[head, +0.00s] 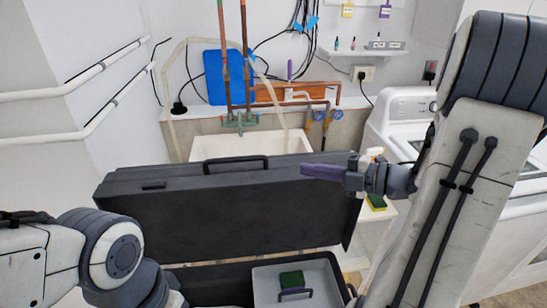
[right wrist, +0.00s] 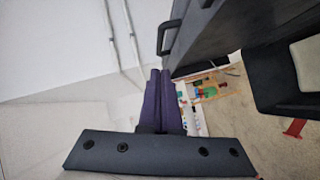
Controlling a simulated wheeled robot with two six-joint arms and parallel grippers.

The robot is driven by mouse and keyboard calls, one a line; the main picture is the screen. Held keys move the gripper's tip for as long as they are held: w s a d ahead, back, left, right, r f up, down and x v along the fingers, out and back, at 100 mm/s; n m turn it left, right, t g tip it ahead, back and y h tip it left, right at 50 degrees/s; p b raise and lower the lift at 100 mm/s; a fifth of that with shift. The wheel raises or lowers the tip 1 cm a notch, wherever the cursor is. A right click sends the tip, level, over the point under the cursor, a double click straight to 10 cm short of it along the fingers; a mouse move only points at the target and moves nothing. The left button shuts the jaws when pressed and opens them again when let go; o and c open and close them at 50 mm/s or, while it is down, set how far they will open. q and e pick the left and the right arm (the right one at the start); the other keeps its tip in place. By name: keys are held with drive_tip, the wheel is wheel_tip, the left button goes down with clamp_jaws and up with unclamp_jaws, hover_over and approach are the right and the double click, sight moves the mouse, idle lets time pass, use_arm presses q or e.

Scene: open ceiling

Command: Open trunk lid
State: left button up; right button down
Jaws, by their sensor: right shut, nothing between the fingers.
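The black trunk lid (head: 220,210) stands raised and roughly upright behind the open trunk base (head: 215,280). A black handle (head: 236,162) is on its top edge; the handle also shows in the right wrist view (right wrist: 166,38). My right gripper (head: 308,170) has purple fingers, shut and empty, pointing left in front of the lid's upper right part. In the right wrist view the fingers (right wrist: 160,85) are together, with the lid (right wrist: 215,35) close to their right. Whether they touch it, I cannot tell. My left arm shows at lower left; its gripper does not show.
A grey tray (head: 325,268) in the trunk holds a green item (head: 292,280). Behind the lid are a sink (head: 250,145) and copper pipes (head: 225,60). A white washing machine (head: 400,120) stands at right. Wall rails (head: 70,88) run at left.

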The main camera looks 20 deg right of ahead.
sight(260, 159)
drive_tip(key=p+x, duration=0.1)
drive_tip(key=x, duration=0.2)
drive_tip(key=d+p+x, duration=0.1)
drive_tip(key=x, duration=0.2)
drive_tip(key=w+p+x, duration=0.1)
drive_tip(key=p+x, duration=0.1)
drive_tip(key=x, duration=0.2)
drive_tip(key=shift+w+d+f, duration=0.1)
drive_tip(key=shift+w+f, duration=0.05)
drive_tip(key=shift+f, duration=0.1)
use_arm(q)
drive_tip(key=shift+r, duration=2.3)
use_arm(e)
drive_tip(key=shift+w+d+f, duration=0.1)
drive_tip(key=shift+w+f, duration=0.2)
drive_tip(key=shift+w, duration=0.35)
